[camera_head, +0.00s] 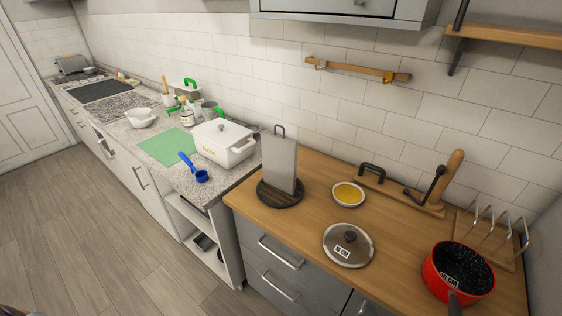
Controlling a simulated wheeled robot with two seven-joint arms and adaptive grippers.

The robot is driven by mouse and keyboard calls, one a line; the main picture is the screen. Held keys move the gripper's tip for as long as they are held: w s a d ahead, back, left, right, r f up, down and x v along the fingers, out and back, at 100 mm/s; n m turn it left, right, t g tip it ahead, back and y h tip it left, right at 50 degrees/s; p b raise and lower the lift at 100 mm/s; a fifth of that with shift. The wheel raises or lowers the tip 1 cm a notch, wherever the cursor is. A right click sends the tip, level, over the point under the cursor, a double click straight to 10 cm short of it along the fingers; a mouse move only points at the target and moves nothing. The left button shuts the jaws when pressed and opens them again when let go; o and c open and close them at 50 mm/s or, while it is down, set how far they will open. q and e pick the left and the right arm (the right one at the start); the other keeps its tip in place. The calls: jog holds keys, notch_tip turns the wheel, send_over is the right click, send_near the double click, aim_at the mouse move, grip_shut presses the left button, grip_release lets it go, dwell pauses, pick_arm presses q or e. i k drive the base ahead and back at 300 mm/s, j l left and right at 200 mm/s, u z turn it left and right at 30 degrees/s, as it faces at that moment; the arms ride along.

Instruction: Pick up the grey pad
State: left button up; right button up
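A flat grey slab (280,163) stands upright on a dark round base (281,195) at the left end of the wooden counter. A dark loop rises just above its top edge. I cannot tell for certain whether this slab is the grey pad. A dark grey flat panel (107,91) also lies on the far left counter. Neither of my grippers is in view.
The wooden counter (298,228) also holds a yellow-filled bowl (348,194), a glass lid (348,246), a red pot (440,269) and a wire rack. The left counter holds a white lidded pot (224,144), a green mat (163,148) and a blue scoop (196,172). Floor is clear.

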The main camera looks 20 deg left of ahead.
aim_at(279, 152)
jog(key=j+z, duration=0.3)
jog(key=j, duration=0.2)
jog(key=j+z, duration=0.3)
jog(key=j, duration=0.25)
jog(key=j+z, duration=0.3)
jog(key=j, duration=0.2)
jog(key=k+j+z, duration=0.1)
jog(key=j+z, duration=0.2)
jog(key=j, duration=0.2)
jog(key=k+j+z, duration=0.15)
jog(key=j+z, duration=0.15)
jog(key=j, duration=0.2)
